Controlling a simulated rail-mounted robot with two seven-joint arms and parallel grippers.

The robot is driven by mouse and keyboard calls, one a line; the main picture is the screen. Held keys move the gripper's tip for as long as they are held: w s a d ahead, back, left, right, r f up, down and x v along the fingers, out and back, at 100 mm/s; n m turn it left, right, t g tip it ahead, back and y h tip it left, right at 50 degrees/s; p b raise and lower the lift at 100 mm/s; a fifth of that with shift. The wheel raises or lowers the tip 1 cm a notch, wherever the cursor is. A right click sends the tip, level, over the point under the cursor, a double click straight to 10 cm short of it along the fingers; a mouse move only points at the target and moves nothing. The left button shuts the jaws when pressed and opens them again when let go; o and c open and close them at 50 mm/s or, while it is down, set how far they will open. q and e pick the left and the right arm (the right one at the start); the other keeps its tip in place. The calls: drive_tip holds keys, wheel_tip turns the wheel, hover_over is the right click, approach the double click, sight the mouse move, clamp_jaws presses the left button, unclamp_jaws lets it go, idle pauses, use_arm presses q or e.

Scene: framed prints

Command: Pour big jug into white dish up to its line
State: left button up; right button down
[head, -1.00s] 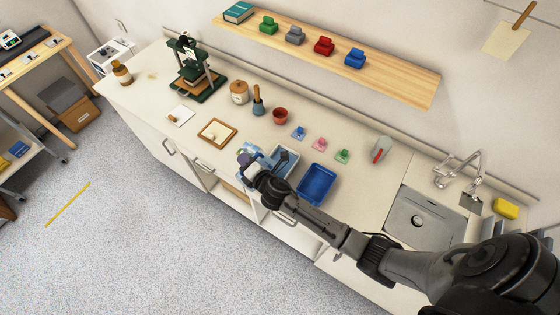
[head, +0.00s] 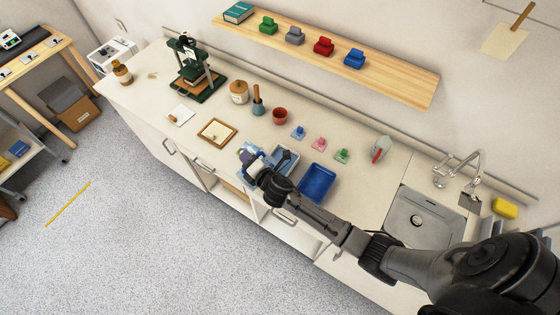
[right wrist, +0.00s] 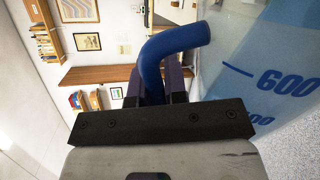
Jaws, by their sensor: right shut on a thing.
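The big jug (head: 248,152) is clear with a blue handle (right wrist: 165,55). My right gripper (right wrist: 160,100) is shut on the handle. In the right wrist view the jug wall (right wrist: 275,60) carries a blue 600 mark and stands tilted against the room, with blue liquid seen through it. In the head view my right gripper (head: 262,173) and the jug are at the counter's front edge, at the near left side of the white dish (head: 296,156). The dish's inside looks grey-blue; its line and level cannot be made out. My left gripper is out of view.
A blue tray (head: 317,183) stands right of the dish. Small blue, pink and green items (head: 319,144) lie behind. A wooden framed board (head: 217,132) lies to the left, and a sink (head: 425,218) is at the right.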

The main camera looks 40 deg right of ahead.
drive_tip(key=shift+d, duration=0.4)
drive_tip(key=shift+d+m, duration=0.3)
idle(0.6)
